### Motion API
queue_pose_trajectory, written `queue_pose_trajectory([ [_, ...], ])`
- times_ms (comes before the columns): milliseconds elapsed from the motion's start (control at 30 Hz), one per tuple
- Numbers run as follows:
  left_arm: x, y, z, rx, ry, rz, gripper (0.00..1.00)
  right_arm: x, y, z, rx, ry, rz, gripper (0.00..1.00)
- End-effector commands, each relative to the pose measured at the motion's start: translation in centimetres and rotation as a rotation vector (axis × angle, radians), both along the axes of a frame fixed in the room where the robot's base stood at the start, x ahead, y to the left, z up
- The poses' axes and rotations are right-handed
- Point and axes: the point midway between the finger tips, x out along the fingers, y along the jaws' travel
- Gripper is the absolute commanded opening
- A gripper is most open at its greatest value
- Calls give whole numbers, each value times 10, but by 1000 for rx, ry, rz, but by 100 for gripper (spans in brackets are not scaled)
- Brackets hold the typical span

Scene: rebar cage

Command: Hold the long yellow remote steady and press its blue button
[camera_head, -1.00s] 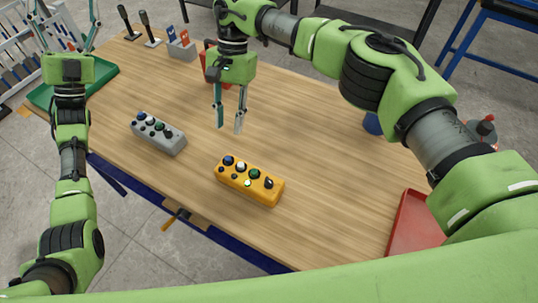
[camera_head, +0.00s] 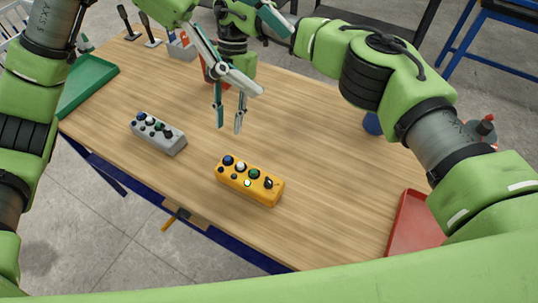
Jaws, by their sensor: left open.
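The long yellow remote (camera_head: 248,187) lies on the wooden table near its front edge. Its blue button (camera_head: 228,160) is at its far left end, beside white, green and black controls. My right gripper (camera_head: 230,127) is open and empty, pointing down above the table, behind the remote and apart from it. My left gripper (camera_head: 274,60) is open and empty. It reaches in from the upper left and partly covers the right gripper's body in the picture. Neither gripper touches the remote.
A similar grey remote (camera_head: 157,138) lies to the left. A green tray (camera_head: 88,82) is at the left end and a red tray (camera_head: 413,226) at the right. A blue object (camera_head: 373,123) stands partly behind my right arm. The table right of the yellow remote is clear.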

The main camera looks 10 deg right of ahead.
Motion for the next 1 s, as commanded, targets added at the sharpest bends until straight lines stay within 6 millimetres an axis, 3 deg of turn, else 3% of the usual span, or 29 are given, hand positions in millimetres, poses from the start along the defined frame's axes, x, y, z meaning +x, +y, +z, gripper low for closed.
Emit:
queue_pose_trajectory([
  [33,0,4,-19,116,-112,-29,69,0,0,0,0,0,0,28],
  [133,8,10,-66,326,-239,-54,69,0,0,-1,0,0,0,28],
  [300,13,0,-162,567,-233,-22,69,0,0,0,0,0,0,28],
  [500,4,-8,-238,737,-224,19,69,0,0,0,0,0,0,28],
  [1000,-2,-9,-312,807,-232,38,69,0,0,0,0,0,0,28],
])
